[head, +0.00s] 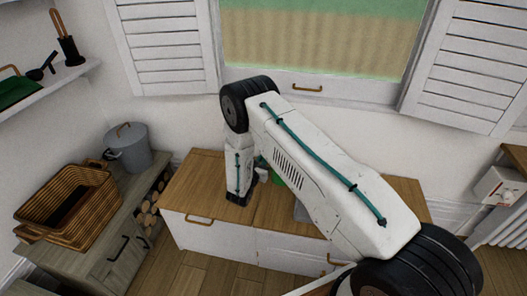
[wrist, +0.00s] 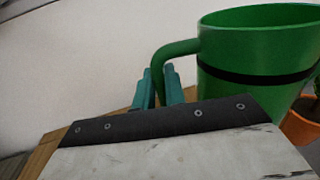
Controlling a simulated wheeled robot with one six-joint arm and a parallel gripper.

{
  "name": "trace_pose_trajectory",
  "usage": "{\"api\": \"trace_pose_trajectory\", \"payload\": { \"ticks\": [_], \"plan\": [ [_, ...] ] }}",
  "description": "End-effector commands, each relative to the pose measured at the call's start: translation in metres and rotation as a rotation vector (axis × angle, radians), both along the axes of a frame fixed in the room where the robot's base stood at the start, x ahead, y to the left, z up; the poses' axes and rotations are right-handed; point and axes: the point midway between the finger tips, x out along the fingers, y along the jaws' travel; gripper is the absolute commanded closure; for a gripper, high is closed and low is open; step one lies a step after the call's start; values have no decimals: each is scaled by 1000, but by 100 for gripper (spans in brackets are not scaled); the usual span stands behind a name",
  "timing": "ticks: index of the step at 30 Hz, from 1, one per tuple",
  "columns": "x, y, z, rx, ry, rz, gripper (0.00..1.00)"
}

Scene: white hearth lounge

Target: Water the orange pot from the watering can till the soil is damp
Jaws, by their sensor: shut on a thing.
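The green watering can (wrist: 265,50) with a black band fills the upper right of the wrist view. Its looped handle is on its left side. My gripper (wrist: 160,80), with teal fingers, is shut on that handle. The orange pot (wrist: 300,124) shows at the right edge of the wrist view, beyond the can and partly cut off, with a bit of dark green plant above it.
The wooden-topped white cabinet (head: 195,185) stands below the window. To its left a grey bench (head: 88,245) holds a wicker basket (head: 70,205) and a grey lidded pot (head: 130,150). A wall shelf (head: 45,88) is at upper left. Floor (head: 190,272) shows in front.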

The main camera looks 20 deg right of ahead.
Motion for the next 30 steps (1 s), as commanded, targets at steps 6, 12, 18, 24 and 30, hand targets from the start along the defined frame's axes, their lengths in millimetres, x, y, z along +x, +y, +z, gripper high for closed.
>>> {"api": "trace_pose_trajectory", "payload": {
  "ticks": [6,12,18,24,30],
  "plan": [
    [0,0,-3,-15,11,0,100],
    [0,0,2,-13,11,0,100],
    [1,0,19,-12,9,0,100],
    [1,0,36,-12,9,0,100],
    [0,0,37,-12,10,0,100]
  ]
}}
